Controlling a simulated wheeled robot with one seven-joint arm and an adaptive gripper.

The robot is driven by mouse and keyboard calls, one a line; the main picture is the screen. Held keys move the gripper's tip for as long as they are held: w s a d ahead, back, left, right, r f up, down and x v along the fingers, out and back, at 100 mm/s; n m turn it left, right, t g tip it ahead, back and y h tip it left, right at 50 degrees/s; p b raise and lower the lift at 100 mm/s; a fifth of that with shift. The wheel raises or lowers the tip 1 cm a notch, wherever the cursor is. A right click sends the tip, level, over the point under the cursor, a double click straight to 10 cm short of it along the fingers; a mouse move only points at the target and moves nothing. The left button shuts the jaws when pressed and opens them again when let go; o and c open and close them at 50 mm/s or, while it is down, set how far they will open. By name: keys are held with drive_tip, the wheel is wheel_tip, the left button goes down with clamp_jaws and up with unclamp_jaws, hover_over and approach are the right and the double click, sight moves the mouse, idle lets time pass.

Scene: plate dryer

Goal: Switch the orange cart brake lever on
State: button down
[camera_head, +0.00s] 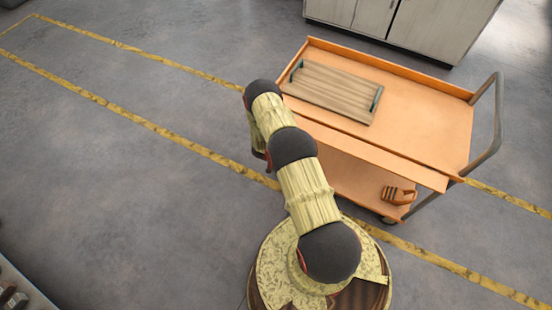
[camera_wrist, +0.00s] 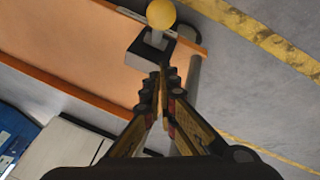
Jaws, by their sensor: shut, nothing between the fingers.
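The orange cart (camera_head: 430,115) stands right of centre in the head view, and its orange panel also shows in the wrist view (camera_wrist: 70,45). In the wrist view a lever with a yellow-orange ball knob (camera_wrist: 161,14) rises from a dark block (camera_wrist: 147,50) at the cart's corner, beside a grey post. My gripper (camera_wrist: 164,76) is shut and empty, its fingertips just below the dark block in the picture. Whether they touch it I cannot tell. In the head view my arm hides the gripper, and I cannot make out the lever.
A wooden tray (camera_head: 335,90) with green handles lies on the cart top. An orange object (camera_head: 398,194) sits on the lower shelf. A grey handle (camera_head: 497,120) stands at the cart's right end. A pale cabinet (camera_head: 430,25) is behind.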

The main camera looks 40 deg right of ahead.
drive_tip(key=shift+s+a+f, duration=0.4)
drive_tip(key=shift+s+a, duration=0.05)
drive_tip(key=shift+s, duration=0.15)
drive_tip(key=shift+s+a+f, duration=0.35)
drive_tip(key=shift+s+a, duration=0.05)
drive_tip(key=shift+s, duration=0.2)
drive_tip(key=shift+a+f+b, duration=0.1)
drive_tip(key=shift+a+b, duration=0.05)
drive_tip(key=shift+b, duration=0.2)
drive_tip(key=shift+s+a+f+h, duration=0.1)
drive_tip(key=shift+a+h, duration=0.1)
drive_tip(key=shift+h, duration=0.2)
